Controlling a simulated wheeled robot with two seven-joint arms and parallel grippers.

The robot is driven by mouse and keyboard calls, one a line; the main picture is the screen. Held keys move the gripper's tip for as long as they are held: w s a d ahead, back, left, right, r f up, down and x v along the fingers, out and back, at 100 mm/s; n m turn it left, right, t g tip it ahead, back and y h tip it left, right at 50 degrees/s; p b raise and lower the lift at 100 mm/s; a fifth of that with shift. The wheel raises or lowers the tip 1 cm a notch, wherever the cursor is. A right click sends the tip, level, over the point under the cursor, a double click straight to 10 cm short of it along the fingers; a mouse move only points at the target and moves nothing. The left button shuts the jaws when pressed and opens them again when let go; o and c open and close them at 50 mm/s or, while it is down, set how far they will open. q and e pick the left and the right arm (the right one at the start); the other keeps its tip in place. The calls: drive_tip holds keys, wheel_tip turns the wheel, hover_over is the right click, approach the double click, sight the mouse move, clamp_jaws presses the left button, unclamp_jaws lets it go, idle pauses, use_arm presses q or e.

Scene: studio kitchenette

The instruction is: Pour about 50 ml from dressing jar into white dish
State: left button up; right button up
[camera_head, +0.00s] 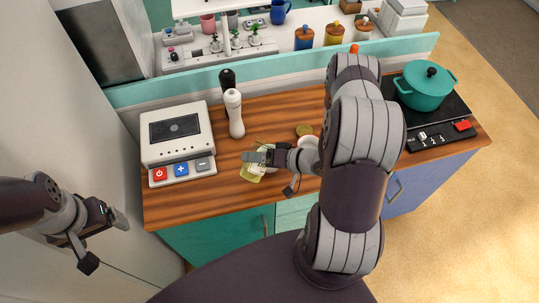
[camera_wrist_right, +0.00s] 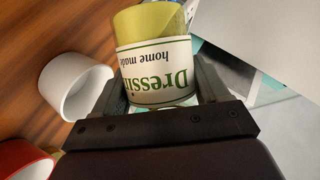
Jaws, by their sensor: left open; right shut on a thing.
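The dressing jar (camera_head: 252,172) has a white label with green letters and yellow-green contents. My right gripper (camera_head: 268,157) is shut on it, over the front middle of the wooden counter. The jar looks tilted in the head view. In the right wrist view the jar (camera_wrist_right: 158,75) fills the space between the fingers, its label upside down. The white dish (camera_wrist_right: 75,88) shows beside the jar in that view, apart from it in the picture; in the head view it is largely hidden by the gripper and jar. I cannot see any flow. My left gripper (camera_head: 103,238) is open and empty, left of the counter.
A white appliance (camera_head: 178,140) stands at the counter's left. A white bottle (camera_head: 234,114) and a black one (camera_head: 227,79) stand behind. A red item with a pale inside (camera_wrist_right: 25,160) is near the dish. A teal pot (camera_head: 426,87) sits on the hob at right.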

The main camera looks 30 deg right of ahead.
drive_tip(key=shift+f+m+y+b, duration=0.4)
drive_tip(key=shift+m+y+b, duration=0.1)
drive_tip(key=shift+m, duration=0.1)
drive_tip(key=shift+f+m+g+y+b, duration=0.3)
drive_tip(key=shift+f+m+y+b, duration=0.15)
drive_tip(key=shift+b, duration=0.25)
drive_tip(key=shift+r, duration=0.1)
drive_tip(key=shift+d+r+m+y+p, duration=0.15)
drive_tip(key=shift+r+m+y+p, duration=0.15)
drive_tip(key=shift+r+m+y, duration=0.25)
drive_tip(key=shift+s+a+f, duration=0.1)
drive_tip(key=shift+a, duration=0.2)
drive_tip(key=shift+f+m, duration=0.15)
drive_tip(key=shift+m, duration=0.35)
idle(1.1)
